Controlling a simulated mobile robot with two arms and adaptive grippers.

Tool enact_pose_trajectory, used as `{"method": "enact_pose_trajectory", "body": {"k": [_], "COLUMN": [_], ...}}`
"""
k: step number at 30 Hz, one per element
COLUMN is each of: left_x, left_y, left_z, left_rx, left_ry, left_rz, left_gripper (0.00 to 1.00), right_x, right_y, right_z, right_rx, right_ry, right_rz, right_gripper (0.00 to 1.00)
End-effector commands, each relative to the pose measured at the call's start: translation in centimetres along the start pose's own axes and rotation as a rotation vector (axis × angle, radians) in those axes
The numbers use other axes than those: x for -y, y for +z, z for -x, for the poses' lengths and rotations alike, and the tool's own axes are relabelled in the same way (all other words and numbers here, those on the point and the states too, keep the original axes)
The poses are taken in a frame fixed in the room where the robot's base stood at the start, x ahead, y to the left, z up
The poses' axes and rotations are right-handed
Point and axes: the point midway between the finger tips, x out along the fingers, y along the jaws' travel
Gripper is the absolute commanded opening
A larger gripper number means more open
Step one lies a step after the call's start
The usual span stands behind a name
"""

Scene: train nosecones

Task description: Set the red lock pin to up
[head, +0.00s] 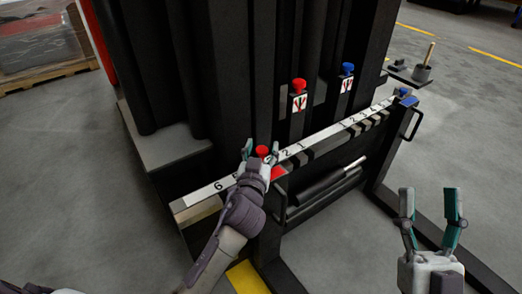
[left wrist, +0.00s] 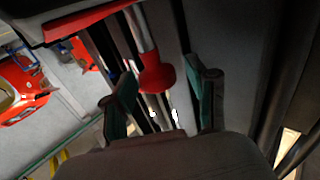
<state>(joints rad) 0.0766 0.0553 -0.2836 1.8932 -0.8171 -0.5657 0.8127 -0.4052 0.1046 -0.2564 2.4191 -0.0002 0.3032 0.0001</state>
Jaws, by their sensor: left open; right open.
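A red pin head (head: 262,150) stands at the numbered rail, between the fingers of my left gripper (head: 261,146). In the left wrist view the red pin head (left wrist: 157,73) hangs on a pale shaft between the two green-padded fingers of the left gripper (left wrist: 163,88), with a visible gap on both sides. The left gripper is open. A second red knob (head: 299,86) sits higher on the black frame above a white fork label; I cannot tell which red one is the lock pin. My right gripper (head: 430,195) is open and empty at the lower right.
The numbered rail (head: 343,127) crosses the black machine. A blue knob (head: 347,69) sits at the upper right, and another blue piece (head: 403,91) at the rail's right end. A black handle (head: 411,123) juts out there. Grey floor lies open on both sides.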

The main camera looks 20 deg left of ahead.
Motion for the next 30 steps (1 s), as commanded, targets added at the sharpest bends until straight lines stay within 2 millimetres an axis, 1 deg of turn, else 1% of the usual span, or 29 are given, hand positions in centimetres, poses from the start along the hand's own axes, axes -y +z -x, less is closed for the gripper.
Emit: {"method": "enact_pose_trajectory", "body": {"k": [2,5,15,18,21,24,30], "left_x": [0.0,-0.1,0.0,0.0,0.0,0.0,0.0], "left_y": [0.1,0.2,0.2,0.1,0.1,0.0,0.0], "left_z": [0.3,1.5,8.6,10.2,11.2,11.8,12.0], "left_rx": [0.001,0.003,0.004,0.003,0.001,0.000,-0.001], "left_ry": [0.001,0.001,0.000,-0.001,0.000,0.000,0.000], "left_rz": [0.001,0.003,0.003,0.003,0.003,0.001,0.000], "left_gripper": [0.58,0.58,0.58,0.58,0.58,0.58,0.58], "right_x": [0.0,0.0,0.0,0.0,0.0,0.0,0.0], "right_y": [0.0,0.0,0.0,0.0,0.0,0.0,0.0], "right_z": [0.0,0.0,0.0,0.0,0.0,0.0,0.0], "right_rx": [0.000,0.000,0.000,0.000,0.000,0.000,0.000], "right_ry": [-0.001,-0.001,0.000,0.000,0.000,0.000,0.000], "right_rz": [-0.001,-0.001,0.000,0.000,0.000,0.000,0.000], "right_gripper": [0.58,0.58,0.58,0.58,0.58,0.58,0.58]}}
